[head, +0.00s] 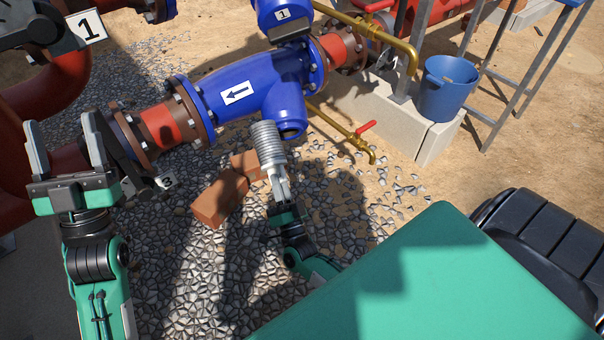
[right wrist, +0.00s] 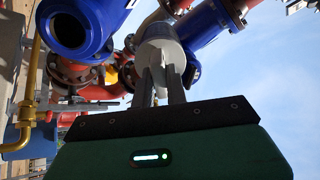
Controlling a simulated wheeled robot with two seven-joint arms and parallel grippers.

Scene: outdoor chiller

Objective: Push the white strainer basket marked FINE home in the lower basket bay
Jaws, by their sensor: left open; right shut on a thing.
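The white strainer basket (head: 268,146) is a ribbed light cylinder, tilted, held up in front of the blue strainer body (head: 262,88). Its end also shows in the right wrist view (right wrist: 160,38). No FINE mark is readable. My right gripper (head: 277,174) is shut on the basket's lower end; its fingers (right wrist: 161,80) show in the right wrist view. The round open mouth of the blue body's lower branch (head: 291,128), apparently the lower basket bay, is just right of the basket. In the right wrist view this mouth (right wrist: 70,30) is left of the basket, apart from it. My left gripper (head: 61,135) is open and empty.
Two bricks (head: 220,198) lie on the gravel below the pipe. A brass pipe with a red-handled tap (head: 362,130) runs right of the mouth. A blue bucket (head: 447,90) stands on a concrete block (head: 437,142). Red flanged pipes (head: 165,123) are at left.

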